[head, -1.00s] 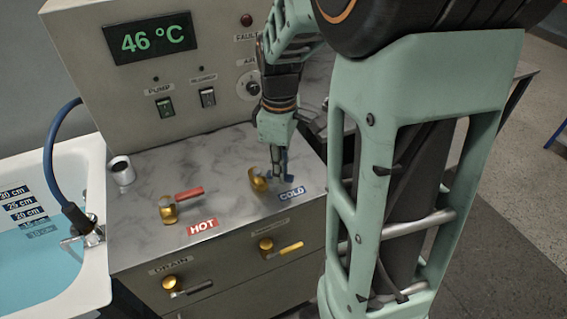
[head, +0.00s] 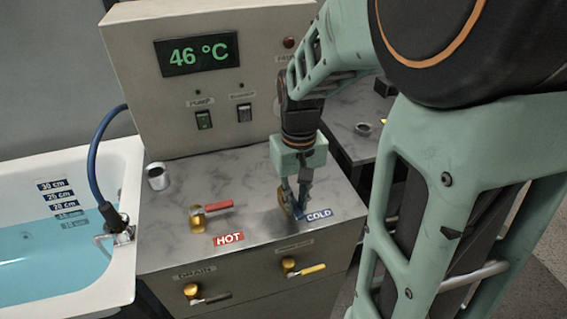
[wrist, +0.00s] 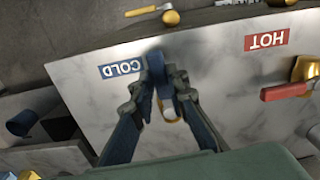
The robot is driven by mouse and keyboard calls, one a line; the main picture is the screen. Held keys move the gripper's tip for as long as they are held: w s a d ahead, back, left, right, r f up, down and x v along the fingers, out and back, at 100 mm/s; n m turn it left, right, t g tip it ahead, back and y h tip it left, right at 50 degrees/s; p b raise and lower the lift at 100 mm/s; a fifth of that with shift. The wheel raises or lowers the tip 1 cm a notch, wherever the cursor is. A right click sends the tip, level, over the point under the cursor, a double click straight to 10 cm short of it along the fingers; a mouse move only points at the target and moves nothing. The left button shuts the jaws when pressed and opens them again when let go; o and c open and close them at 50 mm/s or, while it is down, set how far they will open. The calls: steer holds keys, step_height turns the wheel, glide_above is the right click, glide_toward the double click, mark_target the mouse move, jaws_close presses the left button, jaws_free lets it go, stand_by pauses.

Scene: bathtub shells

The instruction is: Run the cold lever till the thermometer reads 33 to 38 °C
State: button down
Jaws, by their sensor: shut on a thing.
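The thermometer display (head: 197,53) reads 46 °C in green. The cold lever, a blue handle on a brass valve (head: 287,201), stands on the marble counter by the COLD label (head: 319,215). My gripper (head: 299,204) reaches down from above and is shut on the cold lever, hiding part of it. In the wrist view the blue lever (wrist: 156,68) shows between my fingers (wrist: 160,90), with brass behind them. The tub (head: 122,262) at left holds blue water (head: 50,255) below a depth scale (head: 62,197).
The hot lever (head: 216,205), red on brass, is left of the cold one, behind the HOT label (head: 228,239). A metal cup (head: 157,177) stands at the counter's back left. A yellow-handled valve (head: 302,269) and a drain valve (head: 207,296) are on the front panel.

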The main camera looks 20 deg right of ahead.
steer(key=shift+a+m, duration=0.2)
steer(key=shift+m, duration=0.2)
steer(key=c, duration=1.9)
jaws_free()
steer(key=shift+r, duration=0.1)
step_height(320, 180, up, 7)
steer(key=shift+r, duration=0.2)
